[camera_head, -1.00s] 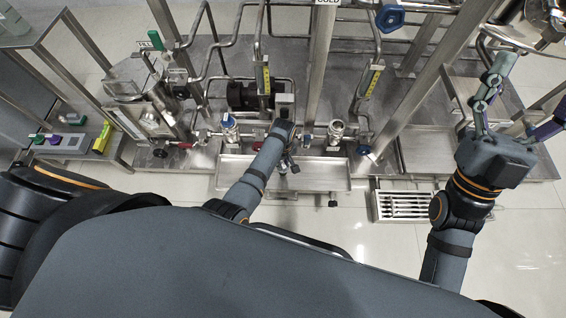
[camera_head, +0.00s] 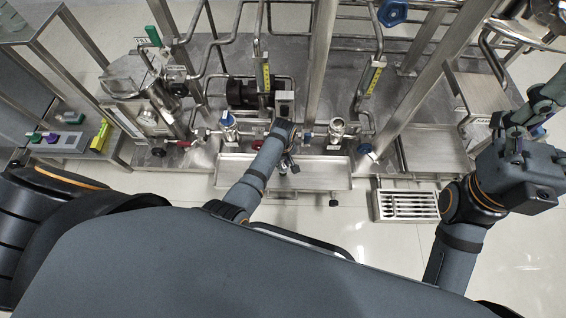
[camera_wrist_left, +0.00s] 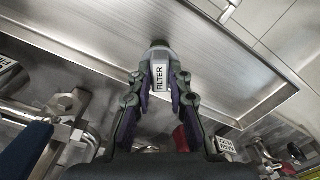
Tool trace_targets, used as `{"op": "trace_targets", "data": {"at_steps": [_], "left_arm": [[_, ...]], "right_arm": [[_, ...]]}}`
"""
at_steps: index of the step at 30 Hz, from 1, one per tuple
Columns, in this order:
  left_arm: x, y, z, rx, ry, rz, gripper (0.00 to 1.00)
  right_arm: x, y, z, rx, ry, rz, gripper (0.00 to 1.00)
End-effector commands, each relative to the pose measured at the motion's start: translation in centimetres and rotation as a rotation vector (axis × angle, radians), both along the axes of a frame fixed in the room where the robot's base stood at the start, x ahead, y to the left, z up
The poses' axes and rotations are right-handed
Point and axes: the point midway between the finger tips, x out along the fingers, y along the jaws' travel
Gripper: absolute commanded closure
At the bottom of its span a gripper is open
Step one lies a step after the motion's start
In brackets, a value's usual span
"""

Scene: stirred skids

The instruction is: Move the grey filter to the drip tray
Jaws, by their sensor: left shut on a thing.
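The grey filter (camera_wrist_left: 160,62), with a white "FILTER" label, is between the fingers of my left gripper (camera_wrist_left: 160,88) in the left wrist view. The gripper is shut on it. The steel drip tray (camera_wrist_left: 232,62) lies beyond and below the filter there; I cannot tell whether they touch. In the head view my left gripper (camera_head: 288,163) is over the long shallow drip tray (camera_head: 325,178), and the filter is mostly hidden by the wrist. My right gripper (camera_head: 523,112) is at the far right, fingers apart, with nothing seen between them.
A floor drain grate (camera_head: 408,205) lies right of the tray. A side shelf (camera_head: 60,142) with small coloured items is at left.

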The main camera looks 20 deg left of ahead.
Motion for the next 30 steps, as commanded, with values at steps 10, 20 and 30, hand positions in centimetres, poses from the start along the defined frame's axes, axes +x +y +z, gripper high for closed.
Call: {"op": "trace_targets", "data": {"at_steps": [10,20,30], "left_arm": [[0.0,0.0,-0.5,0.0,0.0,0.0,1.0],[0.0,0.0,-1.1,0.0,0.0,0.0,1.0],[0.0,0.0,-1.4,0.0,0.0,0.0,0.58]], "right_arm": [[0.0,0.0,-0.2,0.0,0.001,0.0,0.22],[0.0,0.0,-0.5,0.0,0.001,0.0,0.22],[0.0,0.0,-0.6,0.0,0.001,0.0,0.22]]}}
